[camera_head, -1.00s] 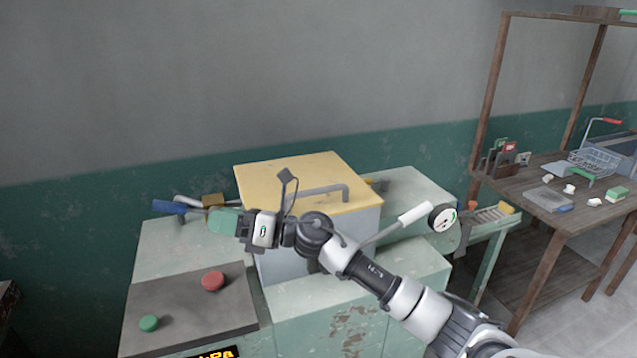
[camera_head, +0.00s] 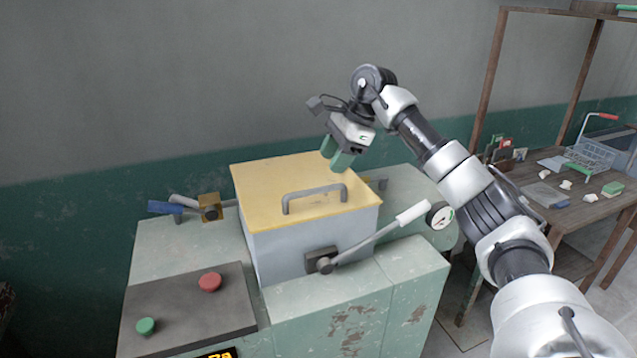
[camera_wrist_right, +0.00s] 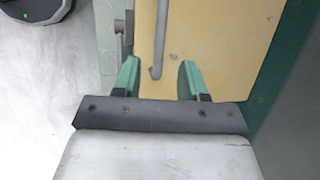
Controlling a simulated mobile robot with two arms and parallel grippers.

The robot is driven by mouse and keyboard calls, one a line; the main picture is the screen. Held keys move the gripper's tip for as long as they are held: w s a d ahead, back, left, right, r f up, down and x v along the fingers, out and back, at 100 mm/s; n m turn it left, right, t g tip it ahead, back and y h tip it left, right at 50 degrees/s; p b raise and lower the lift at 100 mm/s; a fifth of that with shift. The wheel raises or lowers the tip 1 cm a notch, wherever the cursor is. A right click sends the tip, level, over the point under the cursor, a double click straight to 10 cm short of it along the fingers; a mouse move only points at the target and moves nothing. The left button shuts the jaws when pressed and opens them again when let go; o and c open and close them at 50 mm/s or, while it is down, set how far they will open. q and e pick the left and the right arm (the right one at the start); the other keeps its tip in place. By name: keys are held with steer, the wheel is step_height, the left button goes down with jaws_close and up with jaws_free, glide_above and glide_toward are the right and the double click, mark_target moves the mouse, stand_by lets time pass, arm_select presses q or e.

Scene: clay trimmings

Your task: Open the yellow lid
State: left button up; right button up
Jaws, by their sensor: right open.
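The yellow lid (camera_head: 256,186) lies flat and closed on a grey box (camera_head: 290,248) set in the green machine. A grey bar handle (camera_head: 313,193) stands on the lid. My right gripper (camera_head: 337,160) is open and empty, pointing down above the lid, behind the handle in the head view. In the right wrist view the green fingertips (camera_wrist_right: 157,78) are spread on either side of the handle's bar (camera_wrist_right: 158,40) over the yellow lid (camera_wrist_right: 215,45). I cannot tell how far above the bar they are. My left gripper is not in view.
A panel with a red button (camera_head: 210,282) and a green button (camera_head: 146,326) is at front left. A blue-handled valve (camera_head: 166,207) is at left. A wooden table (camera_head: 560,216) stands at right.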

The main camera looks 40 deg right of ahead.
mark_target(316, 189)
steer(key=p+x, duration=0.1)
steer(key=x, duration=0.6)
steer(key=shift+w+a+f+p, duration=0.1)
steer(key=shift+a+f+p, duration=0.1)
steer(key=shift+f+p, duration=0.15)
steer(key=shift+c, duration=0.2)
jaws_close()
